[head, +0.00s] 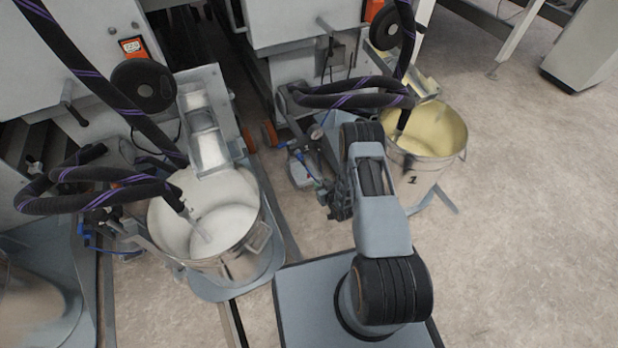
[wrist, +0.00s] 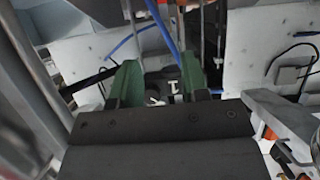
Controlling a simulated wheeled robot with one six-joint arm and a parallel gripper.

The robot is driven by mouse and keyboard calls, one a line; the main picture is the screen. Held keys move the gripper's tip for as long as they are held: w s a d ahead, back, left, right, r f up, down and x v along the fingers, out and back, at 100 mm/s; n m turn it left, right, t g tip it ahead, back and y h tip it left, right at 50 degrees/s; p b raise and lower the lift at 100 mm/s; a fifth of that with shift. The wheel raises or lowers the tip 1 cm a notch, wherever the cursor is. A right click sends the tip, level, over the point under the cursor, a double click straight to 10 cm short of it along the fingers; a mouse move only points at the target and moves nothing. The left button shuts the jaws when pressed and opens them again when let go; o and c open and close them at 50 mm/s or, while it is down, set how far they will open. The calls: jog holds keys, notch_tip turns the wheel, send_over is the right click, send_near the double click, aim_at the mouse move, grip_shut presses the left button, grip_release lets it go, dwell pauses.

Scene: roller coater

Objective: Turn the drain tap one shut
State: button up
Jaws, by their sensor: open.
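My gripper (wrist: 158,78) shows in the wrist view with its two green fingers apart. Between and just beyond them is a dark part with white marks (wrist: 163,92); it may be drain tap one, but I cannot tell, nor whether a finger touches it. A blue hose (wrist: 150,30) runs behind the fingers. In the head view my arm reaches toward the machine beside the pot marked 1 (head: 412,180), which holds yellow liquid. My fingertips are not clear there. A small pump-like unit with blue lines (head: 302,168) sits just left of my wrist. No tap handle is clearly visible.
A second metal pot (head: 240,265) with white liquid stands at the left. Dark hoses with purple stripes (head: 350,92) hang above my wrist. Grey machine bodies (head: 285,22) stand behind. The floor (head: 540,200) to the right is clear.

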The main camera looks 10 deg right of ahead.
aim_at(309, 174)
jog(key=b+x, duration=0.2)
jog(key=x, duration=0.2)
jog(key=f+b+x, duration=0.1)
jog(key=b+x, duration=0.1)
jog(key=x, duration=0.2)
jog(key=s+f+b+x, duration=0.1)
jog(key=b+x, duration=0.1)
jog(key=x, duration=0.2)
jog(key=shift+w+a, duration=0.1)
jog(key=shift+a, duration=0.05)
jog(key=shift+w+a+f+b, duration=0.15)
jog(key=shift+w+b, duration=0.2)
jog(key=shift+w, duration=0.3)
jog(key=shift+c, duration=0.3)
grip_shut()
